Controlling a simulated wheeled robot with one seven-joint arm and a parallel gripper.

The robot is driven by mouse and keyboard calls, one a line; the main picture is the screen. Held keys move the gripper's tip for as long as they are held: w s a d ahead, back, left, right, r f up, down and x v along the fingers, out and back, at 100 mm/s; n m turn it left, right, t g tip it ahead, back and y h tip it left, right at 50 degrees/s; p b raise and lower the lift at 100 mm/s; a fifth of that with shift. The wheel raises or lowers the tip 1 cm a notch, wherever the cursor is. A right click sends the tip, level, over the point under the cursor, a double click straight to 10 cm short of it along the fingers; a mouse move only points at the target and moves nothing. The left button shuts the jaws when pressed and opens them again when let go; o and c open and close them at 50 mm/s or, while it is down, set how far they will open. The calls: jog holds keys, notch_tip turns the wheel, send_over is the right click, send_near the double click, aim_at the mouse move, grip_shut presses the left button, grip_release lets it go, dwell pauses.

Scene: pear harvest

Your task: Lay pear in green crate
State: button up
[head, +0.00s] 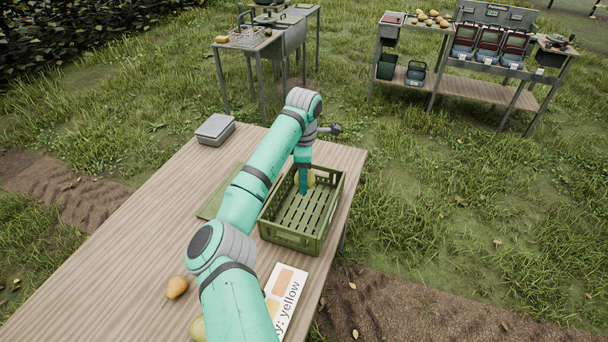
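The green crate (290,238) stands on the wooden table, with a slatted floor that shows. My gripper (303,190) points down inside the far part of the crate. A yellow-green pear (311,179) is right at my gripper, partly hidden behind its finger. I cannot tell whether the fingers hold the pear or only stand beside it, nor whether it touches the crate floor. An orange-brown pear (176,287) lies on the table at the lower left. Another pale green pear (197,328) is at the bottom edge, partly hidden by my arm.
A grey box (215,129) sits at the table's far left, and a flat green board (213,204) lies left of the crate. Two stands with goods are behind on grass. The table's left part (110,250) is clear.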

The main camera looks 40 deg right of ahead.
jog(key=shift+w+f, duration=0.15)
jog(key=shift+f, duration=1.3)
jog(key=shift+d+f, duration=0.1)
jog(key=shift+f, duration=0.45)
jog(key=shift+a+f, duration=0.2)
jog(key=shift+f, duration=0.15)
jog(key=shift+s+d+f, duration=0.1)
jog(key=shift+s+f, duration=0.1)
jog(key=shift+f, duration=1.3)
jog(key=shift+w, duration=0.1)
jog(key=o, duration=1.3)
jog(key=shift+c, duration=0.2)
